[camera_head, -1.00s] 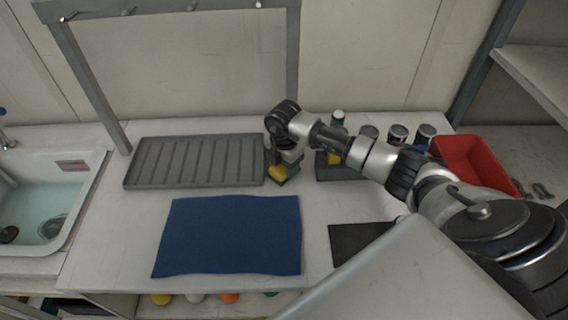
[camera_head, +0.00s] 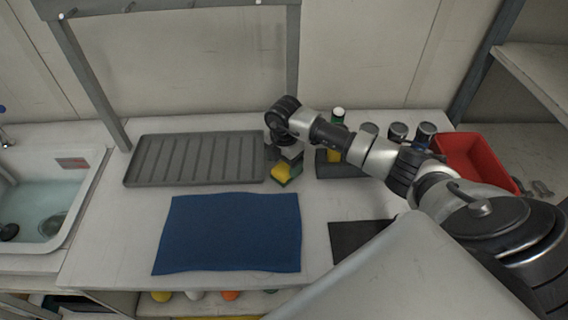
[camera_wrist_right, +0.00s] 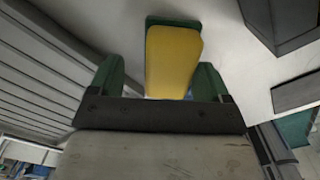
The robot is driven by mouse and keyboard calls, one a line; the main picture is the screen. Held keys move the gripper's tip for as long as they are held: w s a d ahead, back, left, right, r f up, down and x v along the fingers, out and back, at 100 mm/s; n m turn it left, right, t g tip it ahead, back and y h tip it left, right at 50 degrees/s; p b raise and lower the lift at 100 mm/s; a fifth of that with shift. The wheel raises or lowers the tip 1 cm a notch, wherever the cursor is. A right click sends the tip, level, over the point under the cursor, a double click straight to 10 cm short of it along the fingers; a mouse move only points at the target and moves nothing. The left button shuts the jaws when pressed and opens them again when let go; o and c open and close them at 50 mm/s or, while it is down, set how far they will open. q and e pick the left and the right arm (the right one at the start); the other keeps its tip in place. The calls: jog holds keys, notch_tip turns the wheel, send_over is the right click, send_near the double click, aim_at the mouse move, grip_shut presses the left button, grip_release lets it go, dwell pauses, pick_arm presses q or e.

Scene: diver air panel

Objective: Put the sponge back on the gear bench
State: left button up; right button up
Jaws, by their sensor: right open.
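The sponge (camera_head: 284,173), yellow with a green layer, is on the white bench (camera_head: 320,215), just right of the grey ribbed tray. It also shows in the right wrist view (camera_wrist_right: 172,60), its near end between the two green-tipped fingers and the rest beyond them. My right gripper (camera_wrist_right: 158,82) is open, with a gap visible beside the sponge. In the head view my right wrist is just above and behind the sponge, and the fingertips are mostly hidden there. My left gripper is not in view.
The grey ribbed tray (camera_head: 195,182) is left of the sponge and a blue mat (camera_head: 230,235) is in front. A dark holder with several bottles (camera_head: 345,172) stands close on the right. A red bin (camera_head: 475,160) is farther right; a sink (camera_head: 75,205) is at far left.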

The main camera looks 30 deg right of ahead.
aim_at(284, 163)
notch_tip(284, 163, up, 11)
jog(key=b, duration=0.2)
